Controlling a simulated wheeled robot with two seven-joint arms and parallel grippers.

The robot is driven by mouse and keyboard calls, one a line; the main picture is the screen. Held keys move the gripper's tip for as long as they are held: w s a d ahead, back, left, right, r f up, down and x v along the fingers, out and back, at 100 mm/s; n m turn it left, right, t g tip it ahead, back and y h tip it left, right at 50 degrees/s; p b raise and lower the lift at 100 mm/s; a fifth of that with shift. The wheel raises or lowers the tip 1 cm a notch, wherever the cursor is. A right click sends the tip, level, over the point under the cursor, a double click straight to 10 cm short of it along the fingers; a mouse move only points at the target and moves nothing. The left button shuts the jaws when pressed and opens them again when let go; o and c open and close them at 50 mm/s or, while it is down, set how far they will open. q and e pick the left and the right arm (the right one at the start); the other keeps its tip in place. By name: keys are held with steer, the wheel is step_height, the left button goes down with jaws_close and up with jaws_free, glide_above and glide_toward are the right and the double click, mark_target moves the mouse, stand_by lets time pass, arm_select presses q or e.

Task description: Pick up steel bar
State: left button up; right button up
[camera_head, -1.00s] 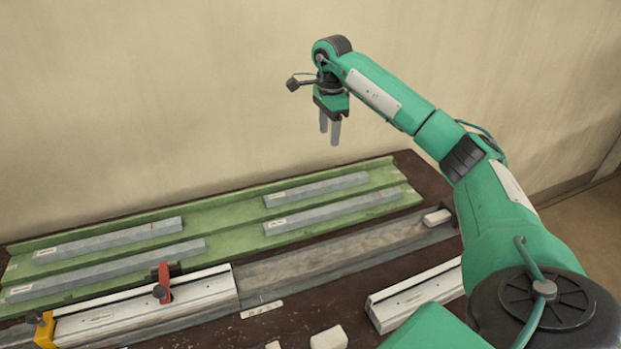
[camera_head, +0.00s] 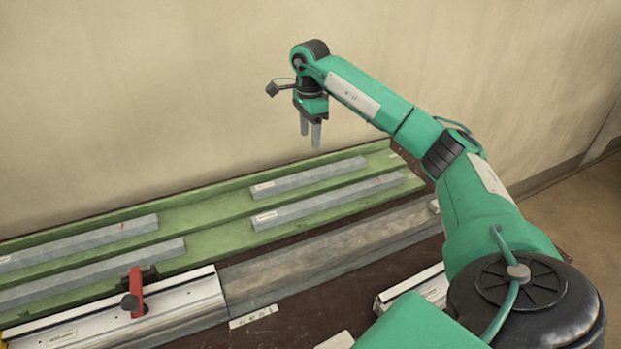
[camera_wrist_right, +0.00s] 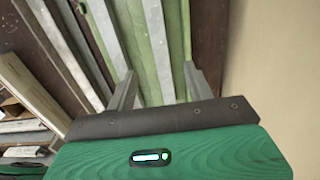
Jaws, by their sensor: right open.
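Several grey steel bars lie in a green rack (camera_head: 190,213) at the back of the bench. In the head view, two are on the right, a rear bar (camera_head: 310,178) and a front bar (camera_head: 327,203), and two on the left, a rear bar (camera_head: 80,243) and a front bar (camera_head: 95,273). My right gripper (camera_head: 311,142) hangs fingers down, open and empty, above the right-hand bars, apart from them. In the right wrist view, its spread fingers (camera_wrist_right: 160,88) frame a bar (camera_wrist_right: 156,45) lying below. My left gripper is not in view.
A silver profile (camera_head: 185,303) with a red clamp (camera_head: 136,294) lies in front of the rack at left. A worn grey strip (camera_head: 330,252) runs right from it. Another profile (camera_head: 425,288) sits near my right arm. A plain wall (camera_head: 150,90) stands behind the bench.

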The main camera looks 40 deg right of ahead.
glide_above(311, 172)
step_height(311, 172, down, 7)
steer(key=shift+a+r, duration=0.15)
steer(key=shift+r, duration=0.05)
step_height(311, 172, down, 4)
steer(key=shift+s+f+p, duration=0.15)
steer(key=shift+f+p, duration=0.1)
steer(key=shift+p, duration=0.55)
steer(key=shift+f, duration=0.45)
steer(key=c, duration=0.3)
jaws_close()
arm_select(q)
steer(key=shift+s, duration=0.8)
